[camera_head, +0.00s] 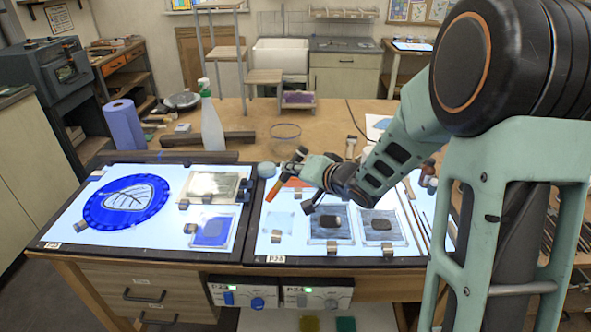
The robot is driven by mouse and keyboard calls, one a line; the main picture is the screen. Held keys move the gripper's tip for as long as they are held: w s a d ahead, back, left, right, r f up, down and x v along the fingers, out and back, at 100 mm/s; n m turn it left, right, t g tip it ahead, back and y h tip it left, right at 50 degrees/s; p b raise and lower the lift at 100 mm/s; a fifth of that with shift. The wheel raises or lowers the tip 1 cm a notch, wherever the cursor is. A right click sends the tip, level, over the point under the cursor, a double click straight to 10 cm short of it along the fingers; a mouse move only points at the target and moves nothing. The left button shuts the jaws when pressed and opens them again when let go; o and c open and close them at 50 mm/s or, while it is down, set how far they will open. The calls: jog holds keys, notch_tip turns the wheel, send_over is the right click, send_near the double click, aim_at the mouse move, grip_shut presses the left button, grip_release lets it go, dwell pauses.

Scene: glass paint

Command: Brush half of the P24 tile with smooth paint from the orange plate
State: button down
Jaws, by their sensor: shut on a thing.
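My gripper (304,176) is shut on a brush (275,188) with an orange part, held tilted above the back left of the right light panel. An orange-red patch (294,183), seemingly the orange plate, lies just behind and below the gripper, partly hidden by it. The right light panel (300,258) bears a P24 label (275,259) at its front edge. On it lie a pale clear tile (279,225) at the left and two grey streaked tiles (317,233) with dark blocks on them. I cannot tell whether the brush tip touches anything.
The left panel (60,228) holds a blue disc (95,211) with a leaf motif and a blue tile (212,232). A spray bottle (211,128), a blue paper roll (124,126) and a glass bowl (286,132) stand behind. Small metal blocks sit around the tiles.

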notch_tip(320, 180, down, 5)
jog(key=b, duration=0.5)
jog(key=shift+s, duration=0.15)
jog(key=shift+a+p, duration=0.1)
jog(key=shift+p, duration=0.2)
dwell(0.6)
jog(key=shift+f, duration=0.1)
jog(key=shift+f, duration=0.2)
dwell(0.3)
jog(key=shift+f, duration=0.2)
dwell(0.5)
